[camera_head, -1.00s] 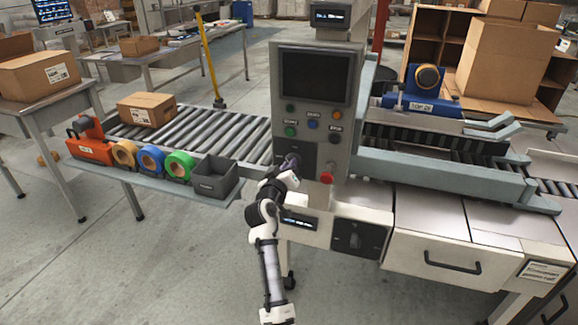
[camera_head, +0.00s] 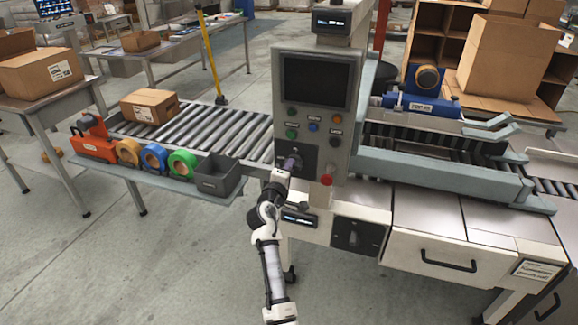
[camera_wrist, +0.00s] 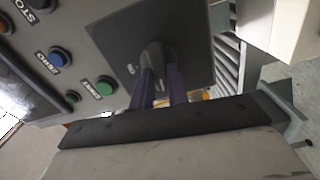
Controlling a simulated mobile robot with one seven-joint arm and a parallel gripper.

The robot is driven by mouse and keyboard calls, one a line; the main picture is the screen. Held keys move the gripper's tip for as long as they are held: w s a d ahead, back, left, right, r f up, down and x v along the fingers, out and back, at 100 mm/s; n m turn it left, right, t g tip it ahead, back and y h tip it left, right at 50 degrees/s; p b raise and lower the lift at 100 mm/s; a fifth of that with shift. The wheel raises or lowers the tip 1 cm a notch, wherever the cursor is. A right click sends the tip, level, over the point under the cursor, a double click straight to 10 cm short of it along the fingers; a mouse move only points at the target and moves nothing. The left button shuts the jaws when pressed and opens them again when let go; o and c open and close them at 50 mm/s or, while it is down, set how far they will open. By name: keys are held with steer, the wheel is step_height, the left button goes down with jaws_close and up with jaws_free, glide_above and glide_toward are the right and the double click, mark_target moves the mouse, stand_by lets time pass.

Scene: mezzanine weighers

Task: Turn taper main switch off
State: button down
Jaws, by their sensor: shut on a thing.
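The taper's grey control panel (camera_head: 344,100) stands upright in the middle of the head view. A rotary switch on a black square plate (camera_head: 307,154) sits low on it, partly hidden by my gripper (camera_head: 291,163). In the wrist view, the switch's dark round knob (camera_wrist: 157,56) stands out from its plate (camera_wrist: 118,32). My gripper (camera_wrist: 163,82) is shut on this knob, with one purple finger on each side. The exact angle of the knob is hard to read.
A red button (camera_head: 327,181) is just right of the switch. Coloured push buttons (camera_head: 313,127) lie above it. Another black plate with a knob (camera_head: 357,237) is lower on the machine. A dark bin (camera_head: 218,176) and tape rolls (camera_head: 154,157) stand to the left.

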steer(key=shift+f+n, duration=0.1)
steer(key=shift+n, duration=0.4)
steer(key=c, duration=1.4)
jaws_free()
steer(key=shift+o, duration=0.2)
steer(key=b+v, duration=0.2)
steer(key=v, duration=1.2)
steer(key=shift+b, duration=0.35)
